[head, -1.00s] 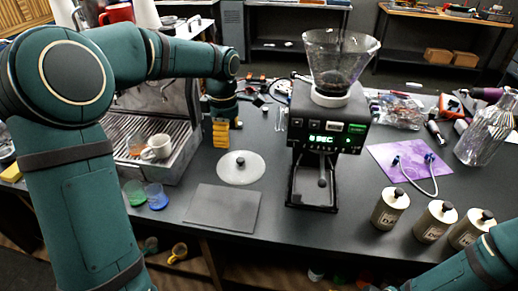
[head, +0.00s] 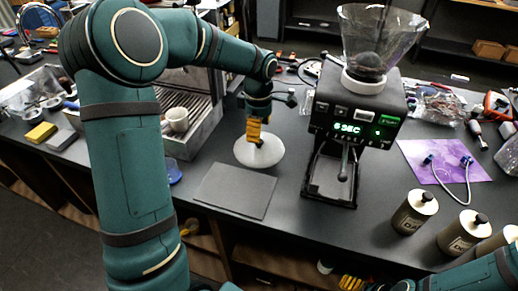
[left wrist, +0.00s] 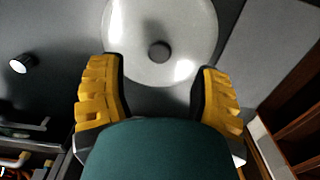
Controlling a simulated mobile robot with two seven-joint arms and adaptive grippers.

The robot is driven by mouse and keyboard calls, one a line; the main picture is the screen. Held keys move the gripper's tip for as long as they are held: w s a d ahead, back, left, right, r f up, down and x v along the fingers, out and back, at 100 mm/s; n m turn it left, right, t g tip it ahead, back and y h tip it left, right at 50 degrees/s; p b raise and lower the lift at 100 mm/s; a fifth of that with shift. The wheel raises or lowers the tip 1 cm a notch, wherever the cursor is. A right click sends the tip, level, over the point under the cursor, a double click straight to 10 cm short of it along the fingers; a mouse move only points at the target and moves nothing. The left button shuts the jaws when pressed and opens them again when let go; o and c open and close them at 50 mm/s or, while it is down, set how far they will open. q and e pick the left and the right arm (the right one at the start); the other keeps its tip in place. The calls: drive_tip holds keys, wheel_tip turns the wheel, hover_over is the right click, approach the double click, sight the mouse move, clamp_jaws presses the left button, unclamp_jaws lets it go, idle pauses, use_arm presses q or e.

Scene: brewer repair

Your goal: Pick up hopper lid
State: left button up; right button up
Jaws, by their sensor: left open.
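The hopper lid (head: 259,151) is a round, pale translucent disc with a dark knob in its middle, lying flat on the dark counter left of the grinder. In the left wrist view the lid (left wrist: 160,22) and its knob (left wrist: 159,51) lie ahead, between the fingertips. My left gripper (head: 255,135) points down over the lid and hides its knob in the head view. Its yellow fingers (left wrist: 160,80) are spread open and empty. The gap to the knob's height is hard to judge. My right gripper is out of view; only part of my right arm shows.
The grinder (head: 352,125) with its clear hopper (head: 380,40) stands right of the lid. A dark grey mat (head: 235,190) lies in front. An espresso machine with a white cup (head: 177,119) is at left. Several canisters (head: 415,212) and a purple sheet (head: 440,160) are at right.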

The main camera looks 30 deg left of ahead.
sight(259, 145)
use_arm(q)
wheel_tip(259, 145, down, 6)
drive_tip(key=shift+r+b, duration=0.25)
drive_tip(key=shift+b, duration=0.3)
drive_tip(key=shift+r, duration=0.1)
clamp_jaws()
